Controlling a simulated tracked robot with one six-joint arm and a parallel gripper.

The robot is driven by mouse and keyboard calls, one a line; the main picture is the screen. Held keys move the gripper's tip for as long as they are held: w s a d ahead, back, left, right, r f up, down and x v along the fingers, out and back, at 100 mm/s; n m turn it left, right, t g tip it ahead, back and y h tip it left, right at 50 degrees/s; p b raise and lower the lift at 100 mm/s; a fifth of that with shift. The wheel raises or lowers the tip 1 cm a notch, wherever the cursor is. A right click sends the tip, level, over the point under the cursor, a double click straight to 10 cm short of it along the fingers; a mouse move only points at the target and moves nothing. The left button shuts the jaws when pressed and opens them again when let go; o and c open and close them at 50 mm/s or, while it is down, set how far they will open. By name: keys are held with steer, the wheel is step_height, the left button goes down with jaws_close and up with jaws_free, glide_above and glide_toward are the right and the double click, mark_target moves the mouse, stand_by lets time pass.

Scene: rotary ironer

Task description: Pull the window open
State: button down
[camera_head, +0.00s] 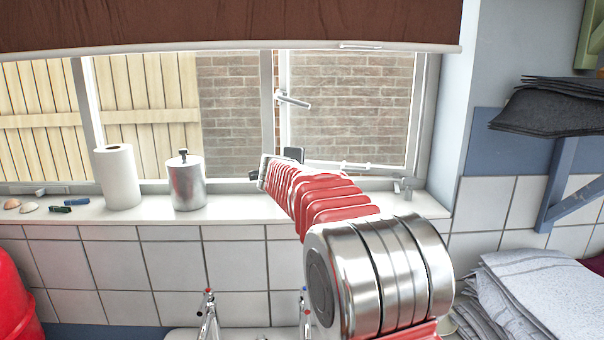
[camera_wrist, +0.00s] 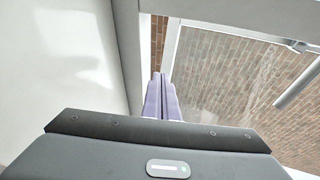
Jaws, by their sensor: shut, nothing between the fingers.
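The window's right sash (camera_head: 286,130) has a white frame and a pale lever handle (camera_head: 294,99) on its left side. A narrow strip of brick shows between this sash and the white post (camera_head: 267,90) to its left, so the sash looks slightly ajar. In the wrist view the handle (camera_wrist: 298,84) is at the right, apart from my gripper (camera_wrist: 160,76). The purple fingers are shut and empty, their tips pointing at the gap beside the sash frame (camera_wrist: 176,52). I cannot tell whether they touch it. My arm hides the fingers in the head view.
On the white sill (camera_head: 235,208) stand a paper roll (camera_head: 118,177) and a metal canister (camera_head: 186,182), left of my arm. Taps (camera_head: 208,312) are below. Folded towels (camera_head: 530,285) and a shelf bracket (camera_head: 566,185) are at the right. A brown blind (camera_head: 230,22) hangs above.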

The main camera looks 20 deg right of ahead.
steer(key=shift+v, duration=1.45)
steer(key=s+a+r+n+t+y, duration=0.4)
steer(key=s+a+r+n+y, duration=0.15)
steer(key=a+r+n, duration=0.35)
steer(key=s+a+f+n+g+y, duration=0.1)
steer(key=s+a+f+n+y, duration=0.45)
steer(key=s+a+n, duration=0.4)
steer(key=s+f+n+g, duration=0.2)
steer(key=s+f+g, duration=0.1)
steer(key=s+f, duration=0.4)
steer(key=s+f+n+g+h, duration=0.1)
steer(key=s+f, duration=0.6)
steer(key=s, duration=0.7)
steer(key=s+f+n+g+h, duration=0.1)
steer(key=s+f+n+g, duration=0.3)
steer(key=s+f, duration=0.3)
steer(key=s+g, duration=0.1)
steer(key=s, duration=0.3)
steer(key=shift+f, duration=0.4)
steer(key=c, duration=2.5)
jaws_free()
steer(key=shift+s+a, duration=0.1)
steer(key=shift+a, duration=0.05)
